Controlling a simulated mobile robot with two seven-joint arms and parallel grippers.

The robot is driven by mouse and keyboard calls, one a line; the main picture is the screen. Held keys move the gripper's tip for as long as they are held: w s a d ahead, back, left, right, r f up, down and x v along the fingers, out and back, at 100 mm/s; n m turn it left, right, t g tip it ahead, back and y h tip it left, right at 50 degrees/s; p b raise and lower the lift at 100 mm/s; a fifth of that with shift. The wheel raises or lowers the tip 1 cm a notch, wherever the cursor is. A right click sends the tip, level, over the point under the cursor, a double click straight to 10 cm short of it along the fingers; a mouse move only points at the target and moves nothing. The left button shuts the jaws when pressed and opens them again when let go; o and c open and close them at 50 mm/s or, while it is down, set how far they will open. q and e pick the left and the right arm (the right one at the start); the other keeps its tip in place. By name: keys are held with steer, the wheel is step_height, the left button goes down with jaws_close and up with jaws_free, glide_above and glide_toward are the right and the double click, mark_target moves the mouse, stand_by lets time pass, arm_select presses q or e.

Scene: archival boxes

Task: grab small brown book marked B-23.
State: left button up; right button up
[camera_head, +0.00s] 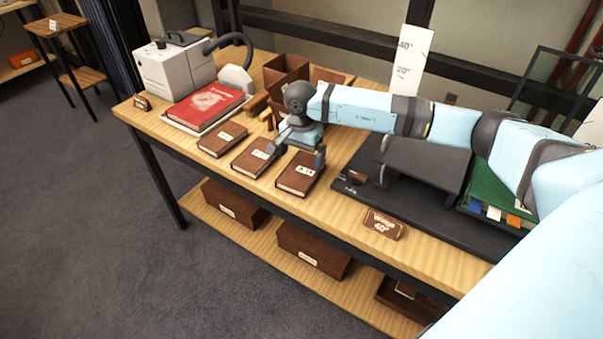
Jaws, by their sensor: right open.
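Three small brown books with white labels lie in a row on the wooden table: a left one (217,145), a middle one (246,166) and a right one (293,186). The label marks are too small to read, so I cannot tell which is B-23. My right gripper (296,157) is open and empty, with its fingers pointing down over the back edge of the right book. One finger is near the middle book and the other near the right book's far corner. I cannot tell whether either touches. My left gripper is not in view.
A large red book (205,103) lies behind the small books, near a white machine (170,70). A black stand (430,205) and a small brown "Wedge" sign (383,224) are to the right. Brown boxes (312,250) sit on the lower shelf. An open brown box (287,72) stands behind my gripper.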

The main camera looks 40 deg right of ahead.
mark_target(302, 170)
steer(key=shift+s+f, duration=0.1)
steer(key=shift+f, duration=2.7)
steer(key=shift+r, duration=0.1)
steer(key=c, duration=0.7)
